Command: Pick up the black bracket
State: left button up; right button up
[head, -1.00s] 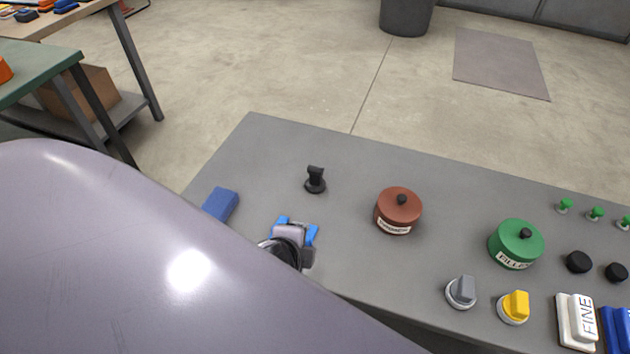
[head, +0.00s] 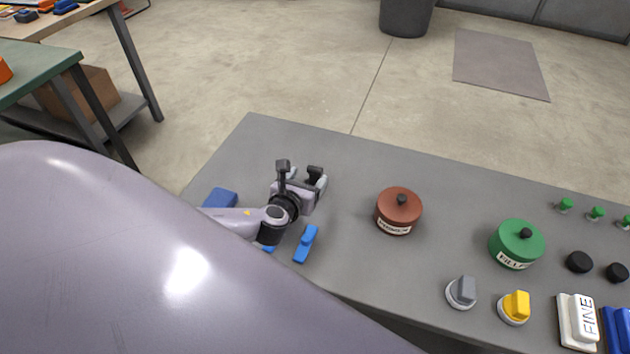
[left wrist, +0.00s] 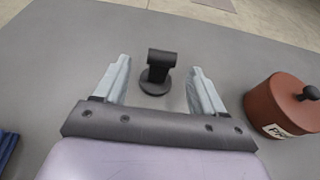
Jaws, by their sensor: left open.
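The black bracket (left wrist: 157,75) stands upright on the grey table, a round base with a short post and a wider top. In the left wrist view it is between and slightly beyond the fingertips of my left gripper (left wrist: 160,75), with a gap on both sides. The gripper is open and empty. In the head view the left gripper (head: 307,178) is over the bracket's place, and only the bracket's dark top (head: 314,172) shows; its base is hidden by the gripper. My right gripper is not in view.
A brown-red lidded pot (head: 398,212) stands to the right of the bracket, with a green pot (head: 516,244) farther right. Blue blocks (head: 306,244) lie near my left arm. Knobs and a white FINE block (head: 577,322) are at the right. The table (head: 355,165) behind is clear.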

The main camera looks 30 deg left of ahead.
aim_at(314, 171)
pick_arm(q)
jog(key=shift+x, duration=2.05)
jog(key=shift+w+d, duration=0.1)
jog(key=shift+d, duration=0.05)
jog(key=c, duration=1.2)
jog(key=shift+r, duration=0.15)
grip_shut()
